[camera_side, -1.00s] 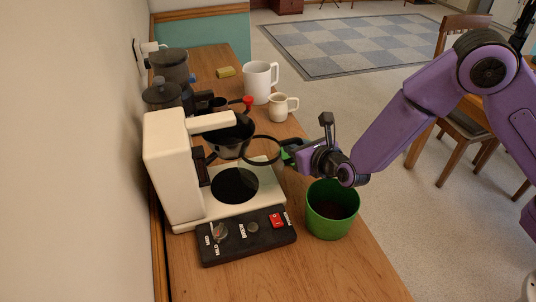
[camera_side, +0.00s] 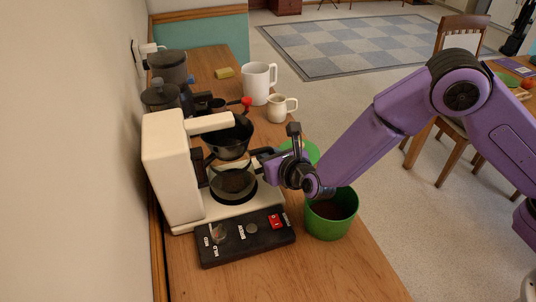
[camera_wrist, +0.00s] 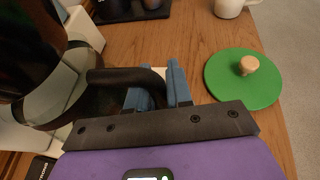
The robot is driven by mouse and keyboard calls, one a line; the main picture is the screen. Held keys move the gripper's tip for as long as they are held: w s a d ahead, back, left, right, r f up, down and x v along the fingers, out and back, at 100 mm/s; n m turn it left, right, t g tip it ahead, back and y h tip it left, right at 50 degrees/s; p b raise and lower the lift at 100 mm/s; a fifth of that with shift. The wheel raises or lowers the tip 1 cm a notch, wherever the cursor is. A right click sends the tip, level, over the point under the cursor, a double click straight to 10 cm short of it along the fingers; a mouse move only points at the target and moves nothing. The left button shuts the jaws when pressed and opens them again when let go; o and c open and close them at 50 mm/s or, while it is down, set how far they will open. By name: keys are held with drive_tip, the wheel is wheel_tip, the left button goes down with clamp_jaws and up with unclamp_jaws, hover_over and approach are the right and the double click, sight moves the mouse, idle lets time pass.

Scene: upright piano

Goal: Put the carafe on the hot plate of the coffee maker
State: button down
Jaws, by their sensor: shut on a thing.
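The cream coffee maker (camera_side: 175,165) stands on the wooden counter, its black filter basket (camera_side: 230,141) above a dark round hot plate (camera_side: 250,194). The clear glass carafe (camera_side: 233,181) is below the basket and over the hot plate. I cannot tell whether its base touches the plate. My gripper (camera_side: 263,163) is at the carafe's right side, shut on its black handle. In the wrist view, the blue fingers of my gripper (camera_wrist: 156,88) close around the end of the black handle (camera_wrist: 122,77); the carafe body (camera_wrist: 50,98) is at the left, partly cut off.
A green pot (camera_side: 331,222) with dark contents stands right of the coffee maker, below my wrist. A green lid (camera_wrist: 245,80) with a wooden knob lies on the counter. Mugs (camera_side: 258,84) and dark canisters (camera_side: 168,66) stand farther back. The black control panel (camera_side: 245,237) is in front.

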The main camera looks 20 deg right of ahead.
drive_tip(key=c, duration=1)
unclamp_jaws()
drive_tip(key=shift+f, duration=0.1)
drive_tip(key=shift+c, duration=0.2)
drive_tip(key=shift+s+r, duration=0.2)
drive_tip(key=v, duration=1.1)
drive_tip(key=shift+s+r, duration=0.25)
drive_tip(key=shift+d, duration=0.15)
